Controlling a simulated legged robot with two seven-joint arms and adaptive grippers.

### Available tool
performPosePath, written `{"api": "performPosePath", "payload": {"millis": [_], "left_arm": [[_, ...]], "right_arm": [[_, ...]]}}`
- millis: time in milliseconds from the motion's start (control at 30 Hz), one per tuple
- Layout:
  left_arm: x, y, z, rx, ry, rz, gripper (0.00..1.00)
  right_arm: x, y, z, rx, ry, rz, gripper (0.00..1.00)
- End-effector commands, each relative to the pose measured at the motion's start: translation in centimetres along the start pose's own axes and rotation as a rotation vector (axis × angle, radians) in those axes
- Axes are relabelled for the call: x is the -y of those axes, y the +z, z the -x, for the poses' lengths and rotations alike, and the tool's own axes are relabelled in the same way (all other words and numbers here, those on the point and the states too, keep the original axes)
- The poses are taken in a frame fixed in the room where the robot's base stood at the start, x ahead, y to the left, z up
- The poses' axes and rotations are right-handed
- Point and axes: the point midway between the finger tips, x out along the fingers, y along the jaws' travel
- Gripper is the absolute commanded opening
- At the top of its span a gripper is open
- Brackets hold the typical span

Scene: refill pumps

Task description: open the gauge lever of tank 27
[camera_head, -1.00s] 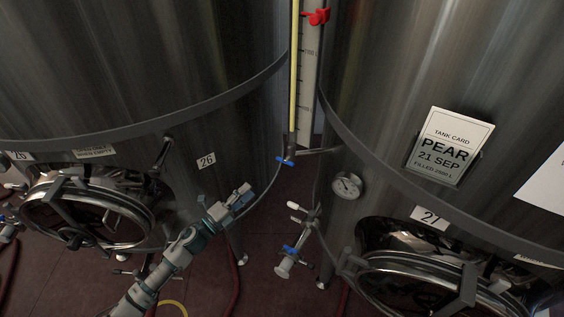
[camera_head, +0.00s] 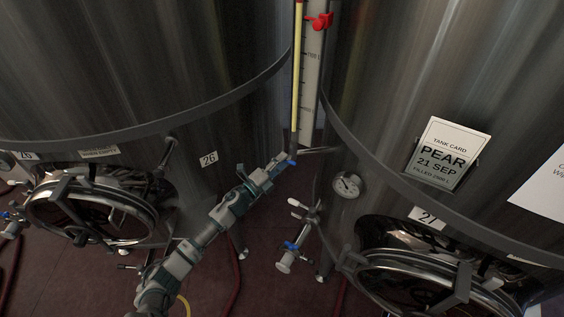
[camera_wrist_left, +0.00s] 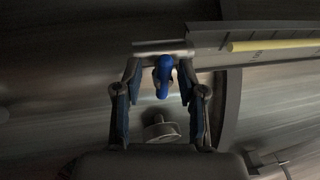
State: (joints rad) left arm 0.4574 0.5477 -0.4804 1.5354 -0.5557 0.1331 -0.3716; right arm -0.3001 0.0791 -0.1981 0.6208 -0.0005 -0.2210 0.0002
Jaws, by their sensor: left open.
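Tank 27 (camera_head: 430,60) stands at the right with its number plate (camera_head: 428,217). Its gauge is an upright scale with a yellow column (camera_head: 297,70) between the two tanks. The blue gauge lever (camera_head: 292,162) is at the column's foot, partly hidden by my left gripper (camera_head: 281,163). In the left wrist view the blue lever (camera_wrist_left: 163,75) lies between the two fingers of the open gripper (camera_wrist_left: 160,90), near their tips. I see a gap on both sides of it. My right gripper is not in view.
Tank 26 (camera_head: 208,159) is at the left. A round dial (camera_head: 347,184) sits on tank 27, right of the gripper. A lower valve with a blue handle (camera_head: 290,246) stands below. A red clip (camera_head: 319,20) is high on the scale. Red hoses lie on the floor.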

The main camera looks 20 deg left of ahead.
Motion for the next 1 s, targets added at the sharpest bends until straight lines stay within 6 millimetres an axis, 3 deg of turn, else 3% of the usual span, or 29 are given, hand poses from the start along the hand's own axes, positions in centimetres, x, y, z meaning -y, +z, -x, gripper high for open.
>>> {"api": "performPosePath", "payload": {"millis": [100, 267, 633, 1000], "left_arm": [[0.1, -0.3, -0.2, -0.002, 0.001, -0.002, 0.4], [0.1, -0.7, -0.4, -0.003, 0.002, -0.005, 0.0], [-0.1, -0.7, -0.2, -0.008, 0.001, 0.003, 0.0], [-0.4, -0.7, -0.2, 0.019, -0.029, 0.121, 0.0]], "right_arm": [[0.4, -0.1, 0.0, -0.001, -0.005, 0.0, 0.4], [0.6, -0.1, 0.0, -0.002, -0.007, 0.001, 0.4], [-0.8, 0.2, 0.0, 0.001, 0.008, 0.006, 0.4], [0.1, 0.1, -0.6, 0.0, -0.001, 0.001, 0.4]]}}
